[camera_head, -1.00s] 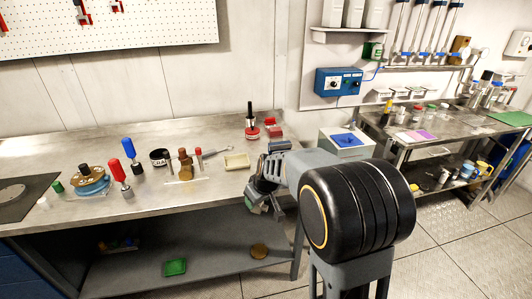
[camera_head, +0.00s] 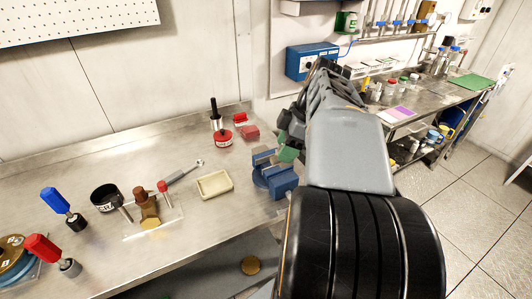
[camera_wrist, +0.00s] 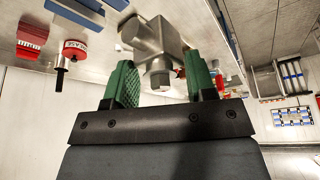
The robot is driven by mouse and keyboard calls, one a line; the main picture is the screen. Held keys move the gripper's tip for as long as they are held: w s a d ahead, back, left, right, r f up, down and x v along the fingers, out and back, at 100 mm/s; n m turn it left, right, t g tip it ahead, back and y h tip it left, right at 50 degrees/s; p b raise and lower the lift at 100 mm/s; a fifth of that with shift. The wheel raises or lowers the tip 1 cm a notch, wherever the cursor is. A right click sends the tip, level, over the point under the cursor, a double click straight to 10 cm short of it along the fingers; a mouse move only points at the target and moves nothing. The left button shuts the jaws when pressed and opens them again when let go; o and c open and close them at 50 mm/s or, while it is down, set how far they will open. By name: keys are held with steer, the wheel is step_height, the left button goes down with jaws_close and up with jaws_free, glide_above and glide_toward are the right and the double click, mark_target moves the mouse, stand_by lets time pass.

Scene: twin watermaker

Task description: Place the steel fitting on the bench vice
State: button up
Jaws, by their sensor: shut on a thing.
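The blue bench vice (camera_head: 284,183) stands at the bench's right end in the head view, partly hidden by my arm. A blue part of it shows at the top of the wrist view (camera_wrist: 76,12). My gripper (camera_wrist: 158,78) has green finger pads and is shut on the grey steel fitting (camera_wrist: 150,38), a blocky piece with stubs. In the head view, my gripper (camera_head: 288,148) is just behind and above the vice, with one green pad showing. The fitting is hidden there, and I cannot tell its exact gap to the vice.
A cream tray (camera_head: 214,184), a wrench (camera_head: 184,173), a red-based tool (camera_head: 220,135) and a red block (camera_head: 245,127) are left of the vice. A blue wall box (camera_head: 312,61) is behind my arm. The bench's front edge is close to the vice.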

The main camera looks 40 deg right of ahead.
steer(key=shift+w+d+f+p, duration=0.45)
steer(key=shift+w+d+f, duration=0.35)
steer(key=shift+w+f, duration=0.9)
steer(key=shift+w+d+f+p, duration=0.4)
steer(key=shift+w+d+f, duration=0.35)
steer(key=shift+w+f, duration=0.95)
steer(key=shift+w+d+f+p, duration=0.45)
steer(key=shift+w+d+f, duration=0.5)
steer(key=shift+w, duration=1.25)
steer(key=shift+w+a+f, duration=0.1)
steer(key=shift+f, duration=1.7)
steer(key=shift+f, duration=0.2)
steer(key=o, duration=1.2)
steer(key=shift+r, duration=0.15)
